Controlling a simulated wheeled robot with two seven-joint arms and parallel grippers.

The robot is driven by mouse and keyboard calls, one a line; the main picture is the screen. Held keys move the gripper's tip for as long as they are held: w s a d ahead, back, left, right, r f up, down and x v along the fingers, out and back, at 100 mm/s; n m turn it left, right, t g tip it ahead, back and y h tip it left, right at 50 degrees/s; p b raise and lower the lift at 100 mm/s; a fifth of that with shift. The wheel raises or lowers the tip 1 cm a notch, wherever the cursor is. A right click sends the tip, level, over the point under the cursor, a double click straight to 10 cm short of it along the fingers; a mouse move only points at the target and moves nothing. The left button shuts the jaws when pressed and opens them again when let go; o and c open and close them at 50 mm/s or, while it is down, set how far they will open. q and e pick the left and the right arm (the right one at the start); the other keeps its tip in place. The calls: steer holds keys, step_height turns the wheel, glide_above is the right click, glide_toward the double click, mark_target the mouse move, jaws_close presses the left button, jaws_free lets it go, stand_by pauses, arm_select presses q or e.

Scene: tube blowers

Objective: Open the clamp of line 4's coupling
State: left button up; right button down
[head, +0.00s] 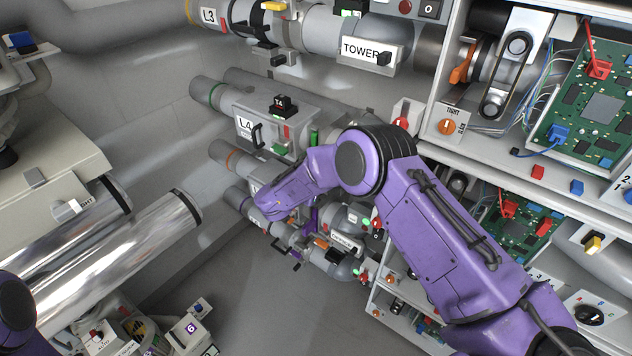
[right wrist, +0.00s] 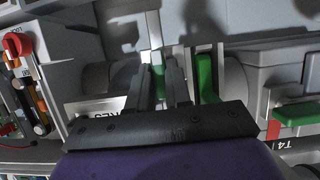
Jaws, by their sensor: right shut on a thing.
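Line 4's pipe with its L4 plate (head: 243,124) and the black T4 block (head: 283,105) shows in the middle of the head view. A green part (head: 314,138) stands upright at its right end, beside my right forearm. In the right wrist view my right gripper (right wrist: 160,80) has its fingers close together on a small part with some green between them. A wider green piece (right wrist: 205,78) stands just right of the fingers. The T4 lettering (right wrist: 290,145) is upside down at the right. My forearm hides my right gripper in the head view. My left gripper is out of view.
Line L3 (head: 209,15) with a TOWER plate (head: 362,50) runs above. More pipes lie below, partly behind my right arm. A cabinet with a green circuit board (head: 600,105) stands right. Shiny tubes (head: 110,260) are at left. A red knob (right wrist: 14,44) is left in the wrist view.

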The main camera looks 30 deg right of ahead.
steer(key=shift+w+r, duration=0.1)
steer(key=shift+r, duration=0.05)
steer(key=c, duration=1.1)
jaws_free()
steer(key=shift+c, duration=0.2)
steer(key=shift+a, duration=0.1)
steer(key=b+v, duration=0.3)
steer(key=v, duration=0.7)
steer(key=shift+a, duration=0.15)
